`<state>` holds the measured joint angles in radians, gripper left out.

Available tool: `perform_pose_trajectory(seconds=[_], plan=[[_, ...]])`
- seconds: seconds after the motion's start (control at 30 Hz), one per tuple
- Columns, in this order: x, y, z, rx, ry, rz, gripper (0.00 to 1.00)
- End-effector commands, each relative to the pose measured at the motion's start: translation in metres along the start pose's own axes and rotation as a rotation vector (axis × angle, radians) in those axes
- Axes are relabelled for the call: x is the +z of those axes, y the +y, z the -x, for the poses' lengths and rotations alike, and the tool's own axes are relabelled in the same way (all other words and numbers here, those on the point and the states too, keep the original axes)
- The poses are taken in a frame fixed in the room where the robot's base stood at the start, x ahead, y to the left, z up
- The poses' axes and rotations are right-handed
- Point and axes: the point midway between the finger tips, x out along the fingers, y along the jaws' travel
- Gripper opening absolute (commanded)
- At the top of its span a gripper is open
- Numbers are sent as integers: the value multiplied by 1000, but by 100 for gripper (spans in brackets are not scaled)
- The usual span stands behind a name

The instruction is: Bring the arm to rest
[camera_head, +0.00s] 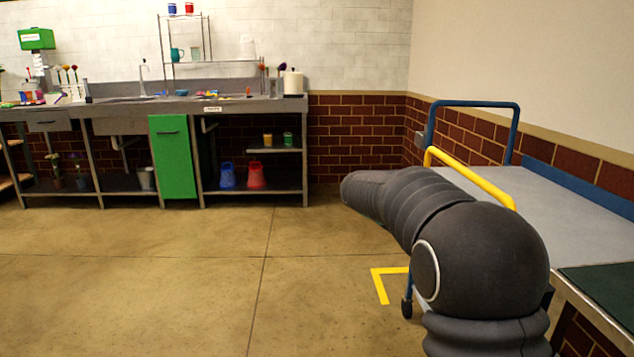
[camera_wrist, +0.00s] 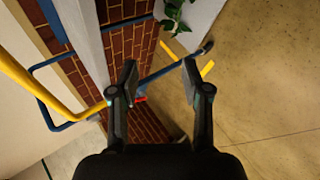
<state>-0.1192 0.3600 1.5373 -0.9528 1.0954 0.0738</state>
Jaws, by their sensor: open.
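My gripper (camera_wrist: 158,85) shows in the wrist view with its two dark fingers spread apart and nothing between them. Behind the fingers are the brick wall, a blue trolley frame and the floor. In the head view my dark arm reaches from the lower right toward the middle, in front of a trolley (camera_head: 560,205) with a grey top. The gripper itself cannot be made out in the head view.
The trolley has a yellow handle (camera_head: 470,178) and a blue rail (camera_head: 518,135) close to my arm. A dark green surface (camera_head: 605,285) is at the lower right. A long sink bench (camera_head: 240,104) lines the far wall. The floor (camera_head: 150,270) at left is clear. Green leaves (camera_wrist: 176,14) show in the wrist view.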

Motion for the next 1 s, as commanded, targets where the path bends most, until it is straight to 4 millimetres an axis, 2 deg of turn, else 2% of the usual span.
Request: perform_pose_trajectory(seconds=[0.03,0.2,0.5,0.8,1.0], plan=[[17,-13,6,-59,0,-14,47],[74,-62,29,-262,5,-83,47],[174,-130,84,-544,29,-257,47],[255,-183,132,-725,76,-439,47],[299,-204,153,-776,125,-538,47]])
